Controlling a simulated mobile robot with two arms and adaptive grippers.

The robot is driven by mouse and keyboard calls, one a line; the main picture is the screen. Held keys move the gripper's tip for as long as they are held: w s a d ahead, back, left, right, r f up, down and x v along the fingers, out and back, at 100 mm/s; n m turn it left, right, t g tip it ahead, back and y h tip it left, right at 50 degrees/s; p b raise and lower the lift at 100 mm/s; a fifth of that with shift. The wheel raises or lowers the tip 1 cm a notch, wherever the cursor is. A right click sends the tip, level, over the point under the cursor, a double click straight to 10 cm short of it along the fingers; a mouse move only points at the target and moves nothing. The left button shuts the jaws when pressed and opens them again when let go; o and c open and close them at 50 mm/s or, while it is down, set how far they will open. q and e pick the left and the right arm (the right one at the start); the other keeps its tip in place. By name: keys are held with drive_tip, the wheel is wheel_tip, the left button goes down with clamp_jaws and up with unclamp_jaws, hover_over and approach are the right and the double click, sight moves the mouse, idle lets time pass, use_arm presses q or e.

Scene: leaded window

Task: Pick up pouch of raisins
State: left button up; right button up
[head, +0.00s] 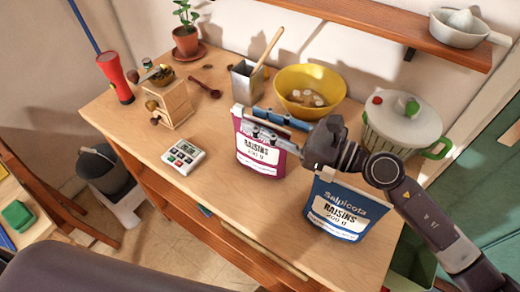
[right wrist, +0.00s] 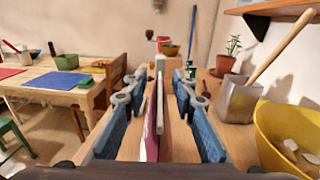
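A magenta pouch labelled raisins (head: 260,157) stands upright on the wooden worktop. A blue pouch, also labelled raisins (head: 337,212), stands upright near the front right edge. My right gripper (head: 262,124) is at the top of the magenta pouch, one finger on each side. In the right wrist view the pouch's thin edge (right wrist: 159,105) stands between the blue finger pads, with gaps on both sides, so the gripper is open. The fingers hide part of the pouch's top. My left gripper is not in view.
A yellow bowl (head: 310,92), a metal container with a wooden spoon (head: 246,84) and a lidded pot (head: 402,125) stand behind. A wooden shelf (head: 390,30) overhangs the back right.

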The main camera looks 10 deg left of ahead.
clamp_jaws()
drive_tip(key=shift+r, duration=0.2)
